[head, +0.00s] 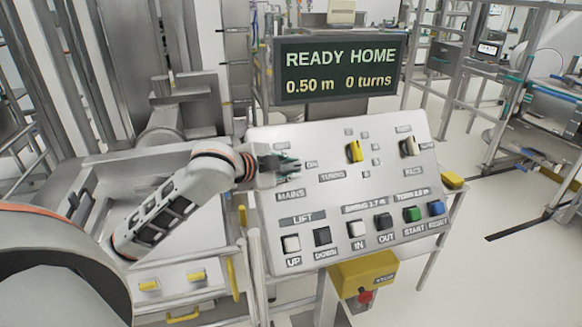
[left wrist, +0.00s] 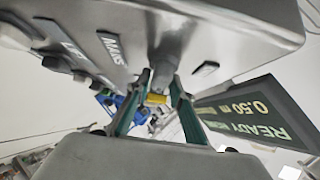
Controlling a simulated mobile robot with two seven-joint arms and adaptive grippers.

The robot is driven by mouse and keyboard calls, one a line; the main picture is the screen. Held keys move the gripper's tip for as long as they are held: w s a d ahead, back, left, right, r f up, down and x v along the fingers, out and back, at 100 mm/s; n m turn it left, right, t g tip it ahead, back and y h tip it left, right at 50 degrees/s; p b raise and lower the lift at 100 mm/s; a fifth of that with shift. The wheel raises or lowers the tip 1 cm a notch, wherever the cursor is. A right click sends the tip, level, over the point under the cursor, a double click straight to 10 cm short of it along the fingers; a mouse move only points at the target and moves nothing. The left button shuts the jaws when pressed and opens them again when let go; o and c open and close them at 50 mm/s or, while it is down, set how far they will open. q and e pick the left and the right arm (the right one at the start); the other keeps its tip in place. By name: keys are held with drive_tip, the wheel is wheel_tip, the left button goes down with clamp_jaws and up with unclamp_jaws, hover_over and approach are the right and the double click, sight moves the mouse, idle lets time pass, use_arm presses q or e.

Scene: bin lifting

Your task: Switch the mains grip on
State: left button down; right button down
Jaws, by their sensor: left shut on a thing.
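The sloped control panel (head: 345,185) stands in front of me, with a MAINS label (head: 290,194) at its left side. My left gripper (head: 284,164) is at the panel's upper left, just above that label, and hides the mains grip in the head view. In the left wrist view, the fingers of my left gripper (left wrist: 157,103) are shut on the mains grip (left wrist: 157,98), which shows a yellow part between them below a grey shaft. Its exact turn angle cannot be told. My right gripper is not in view.
A display (head: 338,70) above the panel reads READY HOME, 0.50 m, 0 turns. Push buttons, including a green one (head: 412,214), line the lower panel. A yellow stop box (head: 363,272) hangs below.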

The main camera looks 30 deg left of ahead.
use_arm(q)
drive_tip(key=shift+a+f, duration=0.15)
drive_tip(key=shift+f, duration=0.1)
drive_tip(key=c, duration=1.9)
unclamp_jaws()
drive_tip(key=shift+a+r, duration=0.1)
drive_tip(key=shift+s+r, duration=0.1)
drive_tip(key=shift+s, duration=0.05)
drive_tip(key=v, duration=0.7)
drive_tip(key=shift+s+r, duration=0.1)
